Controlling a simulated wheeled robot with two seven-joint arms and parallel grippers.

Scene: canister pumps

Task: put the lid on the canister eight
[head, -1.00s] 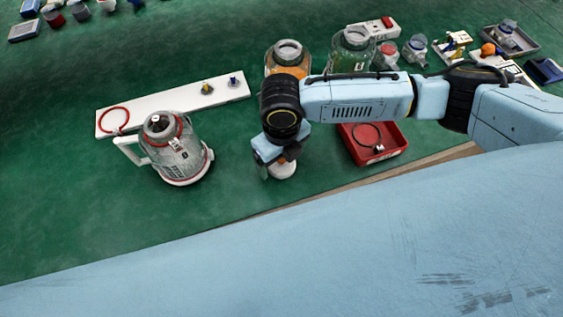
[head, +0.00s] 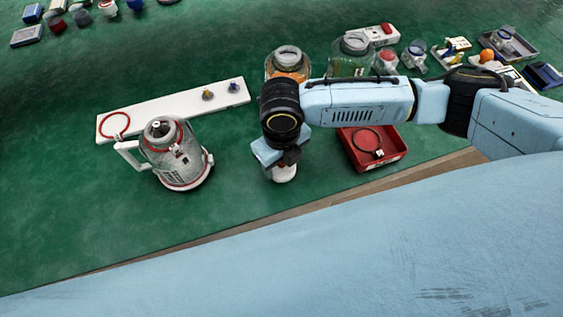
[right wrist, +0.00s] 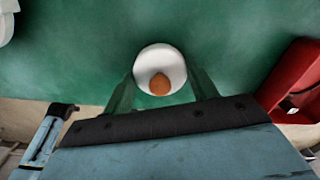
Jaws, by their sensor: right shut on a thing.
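My right gripper (head: 281,165) points down at the table in the middle of the head view. A clear canister (head: 178,160) with a white handle and red rings stands to the left. No number eight is readable. My left gripper is not in view.
A white board (head: 180,107) with a red ring (head: 115,124) and small knobs lies behind the clear canister. Jars with orange (head: 288,63) and green (head: 350,60) contents stand behind my arm. A red tray (head: 392,158) is to the right. Green table is clear between canister and gripper.

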